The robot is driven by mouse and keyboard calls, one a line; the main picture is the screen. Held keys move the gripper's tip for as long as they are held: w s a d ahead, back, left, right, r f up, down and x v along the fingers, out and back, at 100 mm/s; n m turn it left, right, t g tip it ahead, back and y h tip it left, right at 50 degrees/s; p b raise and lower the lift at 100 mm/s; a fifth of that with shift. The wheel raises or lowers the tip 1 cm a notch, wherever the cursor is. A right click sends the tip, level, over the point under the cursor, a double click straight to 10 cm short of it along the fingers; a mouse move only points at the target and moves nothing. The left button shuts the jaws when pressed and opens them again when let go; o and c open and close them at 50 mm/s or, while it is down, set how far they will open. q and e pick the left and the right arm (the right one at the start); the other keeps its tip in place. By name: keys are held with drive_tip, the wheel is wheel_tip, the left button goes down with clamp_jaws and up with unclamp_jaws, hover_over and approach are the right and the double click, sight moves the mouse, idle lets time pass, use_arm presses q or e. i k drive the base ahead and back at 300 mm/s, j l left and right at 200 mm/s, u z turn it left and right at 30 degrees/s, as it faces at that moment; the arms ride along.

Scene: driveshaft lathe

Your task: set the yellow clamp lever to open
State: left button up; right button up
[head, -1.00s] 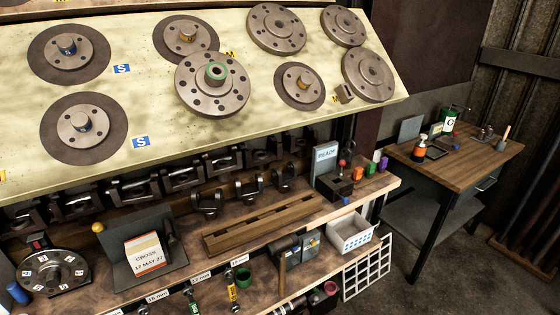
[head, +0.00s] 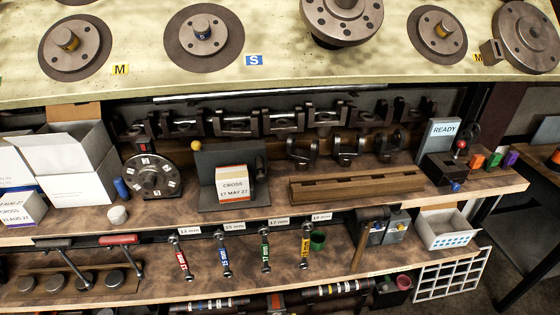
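A yellow ball knob (head: 196,146) shows at the upper left edge of a dark grey upright plate (head: 240,160) on the bench. It may be the end of the yellow clamp lever; the lever's arm and its position cannot be made out. Neither of my grippers is in view.
A round dial (head: 152,175) stands left of the plate, a slotted wooden rack (head: 355,185) right of it. A READY sign (head: 440,135) and red-knobbed lever (head: 461,146) are farther right. A sloped flange board (head: 290,70) overhangs the bench.

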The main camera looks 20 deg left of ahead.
sight(196, 145)
drive_tip(key=u, duration=1.35)
